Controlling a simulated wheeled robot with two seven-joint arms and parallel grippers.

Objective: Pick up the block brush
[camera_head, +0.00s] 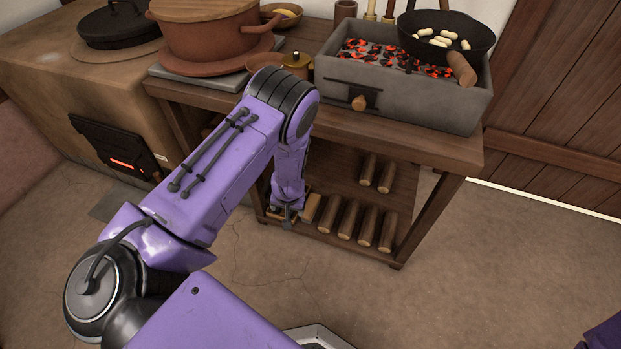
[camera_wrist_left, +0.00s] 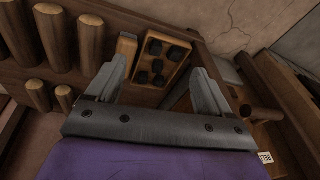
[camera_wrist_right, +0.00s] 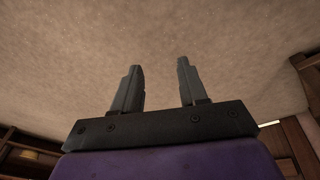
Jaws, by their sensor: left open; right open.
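The block brush (camera_wrist_left: 163,50) is a wooden block with several black bristle tufts facing up. It lies on the lower shelf and appears between the open fingers of my left gripper (camera_wrist_left: 160,70) in the left wrist view. I cannot tell how far the fingertips are from it. In the head view my left gripper (camera_head: 288,217) reaches down to the shelf's front left and hides most of the brush (camera_head: 275,213). My right gripper (camera_wrist_right: 160,65) is open and empty, facing bare floor.
A light wooden piece (camera_wrist_left: 127,46) stands close beside the brush. Several round logs (camera_head: 348,219) lie on the lower shelf (camera_head: 333,180) to its right. Above are a brazier (camera_head: 400,102) with glowing coals, a pan (camera_head: 420,47) and a clay pot (camera_head: 205,38). The floor at right is clear.

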